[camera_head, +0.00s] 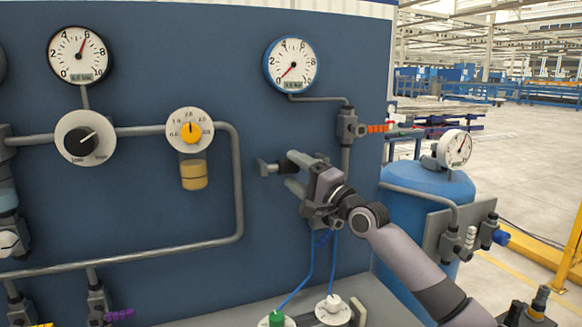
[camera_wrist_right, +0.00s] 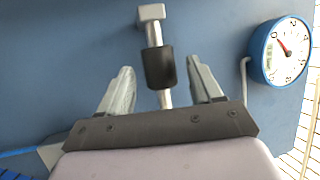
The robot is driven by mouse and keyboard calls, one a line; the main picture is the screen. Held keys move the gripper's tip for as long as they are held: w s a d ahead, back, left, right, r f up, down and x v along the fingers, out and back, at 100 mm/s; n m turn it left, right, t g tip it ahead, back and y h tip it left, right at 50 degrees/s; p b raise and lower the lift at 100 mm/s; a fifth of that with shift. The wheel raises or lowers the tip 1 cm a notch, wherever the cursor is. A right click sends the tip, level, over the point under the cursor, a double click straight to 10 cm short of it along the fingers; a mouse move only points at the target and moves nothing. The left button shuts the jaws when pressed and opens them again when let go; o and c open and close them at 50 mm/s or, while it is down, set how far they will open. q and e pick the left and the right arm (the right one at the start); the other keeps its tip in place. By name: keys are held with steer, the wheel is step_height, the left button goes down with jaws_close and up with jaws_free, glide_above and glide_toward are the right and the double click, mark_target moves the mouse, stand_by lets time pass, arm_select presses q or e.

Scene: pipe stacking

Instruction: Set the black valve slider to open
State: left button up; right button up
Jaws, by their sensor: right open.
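The black valve slider (camera_wrist_right: 160,67) is a dark sleeve on a silver rod that runs out from a grey end block (camera_wrist_right: 151,12). In the head view the grey end block (camera_head: 263,167) shows just left of my right gripper (camera_head: 289,170); the black sleeve is mostly hidden there by the fingers. In the wrist view my right gripper (camera_wrist_right: 160,72) is open, with one finger on each side of the rod and sleeve, and clear gaps on both sides. The palm end of the rod is hidden by the gripper body. My left gripper is out of view.
A blue panel (camera_head: 330,240) carries a blue-rimmed gauge (camera_head: 291,65) above the gripper, a grey pipe loop (camera_head: 237,180) left of it and a yellow-knobbed regulator (camera_head: 190,130). A blue tank (camera_head: 420,185) stands right of the panel. Blue hoses (camera_head: 310,270) hang below.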

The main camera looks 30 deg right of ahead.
steer(key=shift+x, duration=0.95)
steer(key=shift+c, duration=0.4)
jaws_close()
